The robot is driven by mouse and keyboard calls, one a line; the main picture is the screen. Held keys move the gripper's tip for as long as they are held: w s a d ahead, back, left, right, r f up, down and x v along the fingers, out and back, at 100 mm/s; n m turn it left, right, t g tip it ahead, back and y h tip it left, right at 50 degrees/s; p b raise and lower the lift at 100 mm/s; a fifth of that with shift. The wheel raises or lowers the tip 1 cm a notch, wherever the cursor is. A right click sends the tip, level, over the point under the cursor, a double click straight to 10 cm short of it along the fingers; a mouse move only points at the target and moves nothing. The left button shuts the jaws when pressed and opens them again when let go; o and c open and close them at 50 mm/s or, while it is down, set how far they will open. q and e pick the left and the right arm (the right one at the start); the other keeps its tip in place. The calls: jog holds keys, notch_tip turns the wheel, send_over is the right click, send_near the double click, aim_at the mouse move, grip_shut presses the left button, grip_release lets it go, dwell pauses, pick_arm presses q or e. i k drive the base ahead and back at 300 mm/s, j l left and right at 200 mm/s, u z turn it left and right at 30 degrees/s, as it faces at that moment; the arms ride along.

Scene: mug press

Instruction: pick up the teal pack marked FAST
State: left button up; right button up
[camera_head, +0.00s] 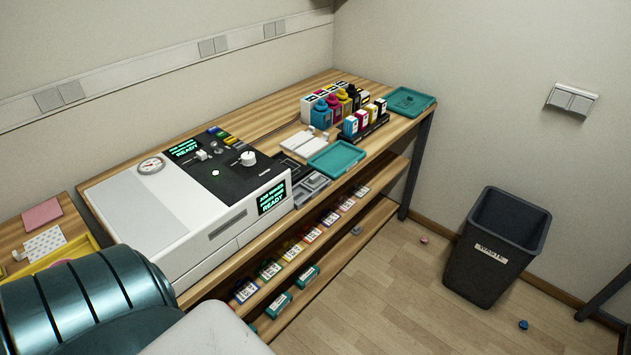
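Several teal packs lie on the lowest shelf under the workbench. One teal pack (306,276) is farthest back, a second teal pack (279,304) is nearer, and a sliver of another teal item (252,327) shows at the near end, partly hidden. Their labels are too small to read, so I cannot tell which one is marked FAST. Neither of my grippers shows in the head view.
A workbench (262,117) carries a white machine (145,215), ink bottles (321,114) and teal trays (336,158). Colour-edged packs (292,252) line the shelf above. A black waste bin (497,245) stands right; small items lie on the otherwise open floor (400,300).

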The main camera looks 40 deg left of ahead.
aim_at(274, 309)
jog(key=i+u, duration=0.3)
jog(key=i, duration=0.15)
jog(key=i+l+u, duration=0.3)
jog(key=i, duration=0.15)
jog(key=i+l+u, duration=0.15)
jog(key=i+u, duration=0.2)
jog(key=i, duration=0.05)
